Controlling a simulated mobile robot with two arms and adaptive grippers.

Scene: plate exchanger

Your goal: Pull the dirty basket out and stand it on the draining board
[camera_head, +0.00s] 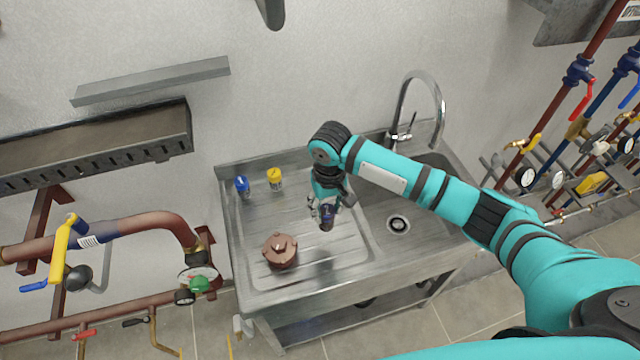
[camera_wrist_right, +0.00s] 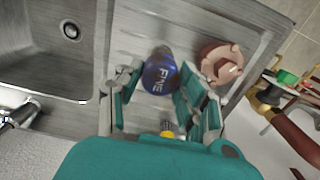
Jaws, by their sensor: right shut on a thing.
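My right gripper (camera_head: 325,207) is over the draining board (camera_head: 300,215), close to the basin's left edge. It is shut on a small dark basket (camera_head: 327,219) with a brownish end. My left gripper is not in view.
A brown lidded part (camera_head: 281,250) lies on the board left of the gripper. A blue-topped piece (camera_head: 242,187) and a yellow-topped piece (camera_head: 275,178) stand at its back. The basin (camera_head: 420,210) and tap (camera_head: 406,120) are right. Pipes with valves flank the sink.

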